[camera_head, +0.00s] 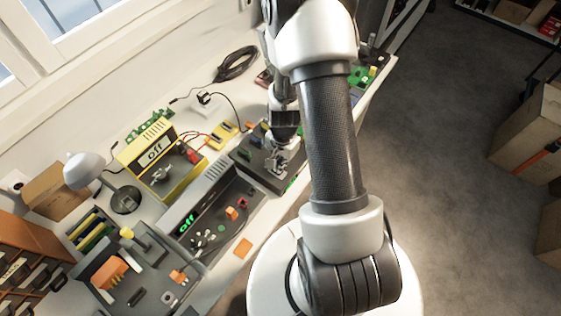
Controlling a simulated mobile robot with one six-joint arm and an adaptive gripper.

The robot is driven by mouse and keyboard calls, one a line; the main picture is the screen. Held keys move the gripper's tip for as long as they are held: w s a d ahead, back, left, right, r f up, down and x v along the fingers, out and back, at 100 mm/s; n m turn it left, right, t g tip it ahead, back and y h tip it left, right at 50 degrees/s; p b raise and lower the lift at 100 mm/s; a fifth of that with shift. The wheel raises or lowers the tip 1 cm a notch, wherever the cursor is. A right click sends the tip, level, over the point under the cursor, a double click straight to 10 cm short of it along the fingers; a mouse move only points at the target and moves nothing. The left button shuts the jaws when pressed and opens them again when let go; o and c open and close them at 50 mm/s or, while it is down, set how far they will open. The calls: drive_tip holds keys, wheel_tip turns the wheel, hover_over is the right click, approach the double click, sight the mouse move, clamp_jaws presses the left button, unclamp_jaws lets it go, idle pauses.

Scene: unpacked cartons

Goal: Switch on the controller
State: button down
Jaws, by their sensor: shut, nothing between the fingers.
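Two devices on the workbench have "off" displays, and I cannot tell for certain which one is the controller. The grey device (207,190) shows green "off" letters and has orange and red parts and several small knobs on its front panel. The yellow device (189,173) stands behind it to the left, with a pale "off" display and a grey knob on its front. My gripper (274,163) is shut and empty, low over a dark board (245,154) to the right of the grey device. The arm hides part of that board.
A grey lamp (85,170), a cardboard box (60,192) and a grey tray with an orange block (110,273) stand on the left. An orange square (243,248) lies near the bench's front edge.

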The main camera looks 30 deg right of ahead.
wheel_tip(320, 180, up, 14)
drive_tip(key=w+p, duration=0.1)
drive_tip(key=p, duration=0.5)
drive_tip(key=shift+w+a, duration=0.25)
drive_tip(key=shift+w, duration=0.05)
drive_tip(key=s+a+r+n+t+b, duration=0.15)
drive_tip(key=a+r+n, duration=0.25)
drive_tip(key=r, duration=0.4)
drive_tip(key=s+a+r+n+t+b, duration=0.1)
drive_tip(key=s+a+r+n, duration=0.2)
drive_tip(key=r, duration=0.6)
drive_tip(key=s+a+r+n+t, duration=0.1)
drive_tip(key=s+a+r+n, duration=0.2)
drive_tip(key=s, duration=0.2)
drive_tip(key=s+a+r+n+b, duration=0.1)
drive_tip(key=s+a+r+n, duration=0.2)
drive_tip(key=s+n, duration=0.1)
drive_tip(key=shift+s+r+t, duration=0.15)
drive_tip(key=shift+s+t, duration=0.2)
drive_tip(key=shift+s, duration=0.55)
